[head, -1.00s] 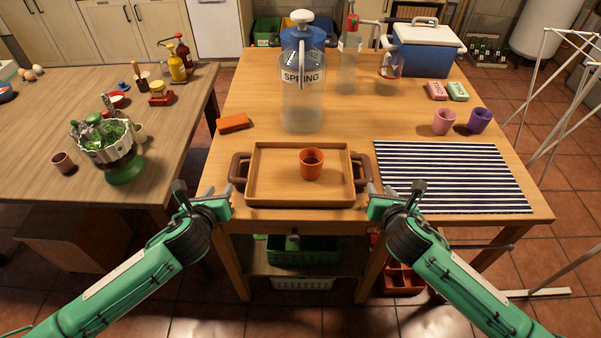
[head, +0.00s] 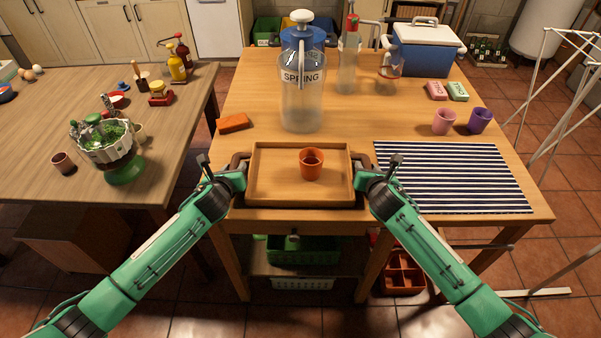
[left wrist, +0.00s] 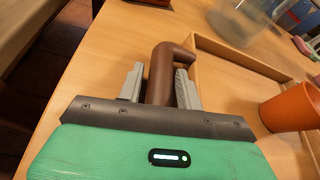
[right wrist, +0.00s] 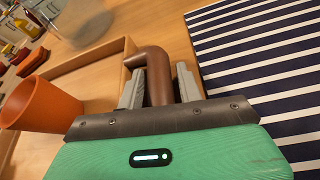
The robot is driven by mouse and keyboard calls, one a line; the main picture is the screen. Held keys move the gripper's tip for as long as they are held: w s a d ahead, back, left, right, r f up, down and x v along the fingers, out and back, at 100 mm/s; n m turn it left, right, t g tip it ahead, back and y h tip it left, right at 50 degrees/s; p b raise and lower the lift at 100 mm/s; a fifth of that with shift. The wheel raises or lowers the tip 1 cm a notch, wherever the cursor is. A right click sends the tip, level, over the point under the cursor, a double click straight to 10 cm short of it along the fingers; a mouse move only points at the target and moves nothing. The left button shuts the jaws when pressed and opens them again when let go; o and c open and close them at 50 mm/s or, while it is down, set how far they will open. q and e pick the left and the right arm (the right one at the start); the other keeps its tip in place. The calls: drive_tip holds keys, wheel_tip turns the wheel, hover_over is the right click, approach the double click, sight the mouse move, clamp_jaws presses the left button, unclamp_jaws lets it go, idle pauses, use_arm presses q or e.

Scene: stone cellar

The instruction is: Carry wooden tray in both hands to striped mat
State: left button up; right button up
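The wooden tray (head: 270,201) lies on the table with an orange cup (head: 312,164) standing in it. The striped mat (head: 455,178), navy and white, lies flat just right of the tray. My left gripper (left wrist: 160,85) is open, its fingers on either side of the tray's brown left handle (left wrist: 161,70), with a gap visible. My right gripper (right wrist: 160,87) is open around the brown right handle (right wrist: 157,70), also with small gaps beside it.
A large water dispenser (head: 302,90) stands behind the tray. An orange block (head: 233,123) lies behind it at left. Pink (head: 444,121) and purple (head: 480,120) cups stand behind the mat. The mat's surface is clear.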

use_arm(q)
drive_tip(key=shift+c, duration=0.5)
use_arm(e)
drive_tip(key=shift+c, duration=0.5)
use_arm(q)
clamp_jaws()
use_arm(e)
clamp_jaws()
use_arm(q)
drive_tip(key=shift+w+r, duration=0.1)
use_arm(e)
drive_tip(key=shift+w+r, duration=0.1)
drive_tip(key=shift+r, duration=0.05)
